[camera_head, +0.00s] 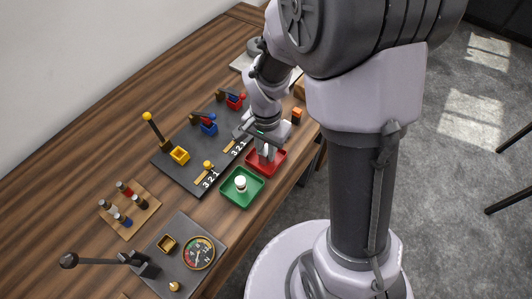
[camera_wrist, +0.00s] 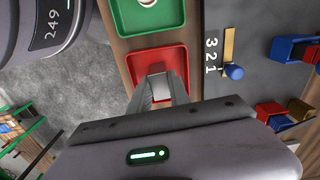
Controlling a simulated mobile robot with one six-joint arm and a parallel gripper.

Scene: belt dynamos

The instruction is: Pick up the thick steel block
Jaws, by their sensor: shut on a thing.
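My gripper (camera_head: 266,154) reaches down over the red tray (camera_head: 262,177) near the table's front edge. In the wrist view, my gripper (camera_wrist: 160,86) has its two grey fingers inside the outline of the red tray (camera_wrist: 134,66). They are shut on a small pale grey block (camera_wrist: 157,70), which looks like the thick steel block. The fingers hide most of the block, and its thickness is hard to judge. I cannot tell whether it touches the tray floor.
A green tray (camera_head: 230,196) holding a white round piece (camera_head: 240,183) stands beside the red one. A dark panel with a yellow box (camera_head: 180,155) and a blue box (camera_head: 209,128) lies behind. A gauge (camera_head: 198,252) and a lever (camera_head: 69,260) are at the near left.

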